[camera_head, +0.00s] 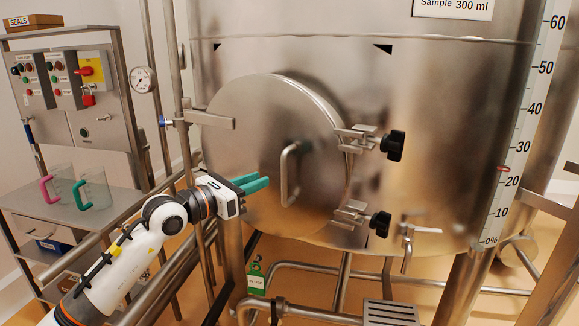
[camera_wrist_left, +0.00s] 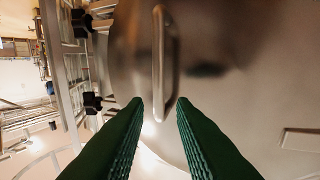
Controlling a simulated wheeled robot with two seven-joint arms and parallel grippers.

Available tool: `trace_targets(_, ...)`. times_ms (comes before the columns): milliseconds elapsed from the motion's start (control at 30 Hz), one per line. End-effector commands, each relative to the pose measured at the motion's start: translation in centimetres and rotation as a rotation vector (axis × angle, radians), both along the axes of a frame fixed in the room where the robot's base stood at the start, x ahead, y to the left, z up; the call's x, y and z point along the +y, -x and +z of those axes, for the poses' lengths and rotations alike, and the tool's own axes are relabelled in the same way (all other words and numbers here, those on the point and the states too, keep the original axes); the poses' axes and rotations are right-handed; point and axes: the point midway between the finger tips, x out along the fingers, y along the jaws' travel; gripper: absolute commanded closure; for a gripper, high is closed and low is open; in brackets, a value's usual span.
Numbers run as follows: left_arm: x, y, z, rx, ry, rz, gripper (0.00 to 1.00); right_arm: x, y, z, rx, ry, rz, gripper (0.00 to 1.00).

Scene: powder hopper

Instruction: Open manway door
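The round steel manway door (camera_head: 245,130) lies flat against the hopper (camera_head: 430,130) and looks shut. Its vertical bar handle (camera_head: 287,172) is right of the door's middle. Two clamps with black knobs, upper (camera_head: 393,145) and lower (camera_head: 380,224), sit at the door's right edge; I cannot tell whether they are fastened. My left gripper (camera_head: 267,183), with green fingers, is just left of the handle, apart from it. In the left wrist view its fingers (camera_wrist_left: 161,102) are open and empty, with the handle (camera_wrist_left: 158,55) seen between and beyond them. My right gripper is not in view.
A steel control panel (camera_head: 70,95) and a shelf with two jugs, pink-handled (camera_head: 57,183) and teal-handled (camera_head: 95,186), stand at the left. A small valve (camera_head: 408,238) is right of the lower clamp. Pipes (camera_head: 320,275) run below the hopper. Space before the door's right half is clear.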

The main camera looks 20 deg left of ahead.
Motion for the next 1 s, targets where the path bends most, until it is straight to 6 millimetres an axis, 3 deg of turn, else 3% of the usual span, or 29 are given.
trace_targets(200, -1.7, -4.0, 0.7, -0.002, 0.007, -0.002, 0.77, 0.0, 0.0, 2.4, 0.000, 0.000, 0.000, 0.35)
trace_targets(500, -3.6, -8.7, 0.3, 0.000, 0.008, -0.003, 0.77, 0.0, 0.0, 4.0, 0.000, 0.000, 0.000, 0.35)
trace_targets(967, -4.1, -9.8, 0.0, 0.000, 0.005, -0.003, 0.77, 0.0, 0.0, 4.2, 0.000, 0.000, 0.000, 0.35)
trace_targets(1000, -4.1, -9.8, 0.0, 0.000, 0.005, -0.003, 0.84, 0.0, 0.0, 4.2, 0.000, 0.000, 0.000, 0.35)
